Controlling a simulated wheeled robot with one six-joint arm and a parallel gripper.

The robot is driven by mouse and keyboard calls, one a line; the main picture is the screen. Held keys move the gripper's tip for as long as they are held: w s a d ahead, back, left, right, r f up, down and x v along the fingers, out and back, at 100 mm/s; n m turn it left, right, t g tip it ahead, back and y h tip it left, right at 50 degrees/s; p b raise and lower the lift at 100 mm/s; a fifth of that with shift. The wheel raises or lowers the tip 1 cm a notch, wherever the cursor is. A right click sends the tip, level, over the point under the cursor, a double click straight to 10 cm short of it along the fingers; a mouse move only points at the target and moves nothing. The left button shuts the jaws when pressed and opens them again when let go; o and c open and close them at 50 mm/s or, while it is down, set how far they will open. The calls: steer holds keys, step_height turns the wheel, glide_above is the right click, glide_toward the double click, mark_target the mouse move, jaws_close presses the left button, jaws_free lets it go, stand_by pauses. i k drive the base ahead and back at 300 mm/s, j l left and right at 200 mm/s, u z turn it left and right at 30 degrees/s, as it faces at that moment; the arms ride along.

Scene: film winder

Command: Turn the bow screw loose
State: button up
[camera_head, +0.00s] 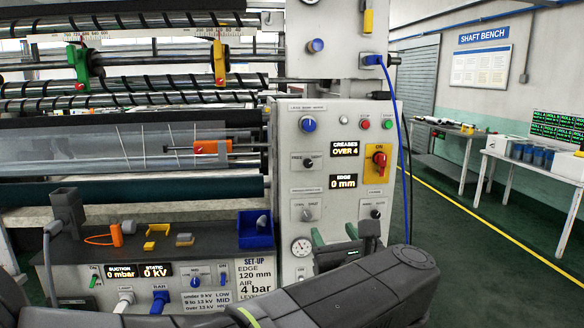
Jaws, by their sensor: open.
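A blue knob (308,124) sits at the upper left of the grey control panel (335,112), under a small label too fine to read surely. Another blue knob (316,46) is on the upper housing. I cannot tell for certain which of them is the bow screw. My gripper (335,234) is low in front of the panel, below both knobs and apart from them. Its green-tipped fingers are spread and hold nothing that I can see. My dark arm crosses the bottom of the view and hides the panel's lower part.
A blue cable (403,150) hangs down the panel's right side. A red switch on a yellow plate (378,163) is at the panel's right. Black-striped rollers (150,102) fill the left. A dark bench (170,240) holds a blue bin (256,230) and small tools.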

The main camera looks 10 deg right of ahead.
mark_target(308, 163)
steer(key=i+l, duration=0.1)
steer(key=i, duration=1)
steer(key=l+z, duration=0.05)
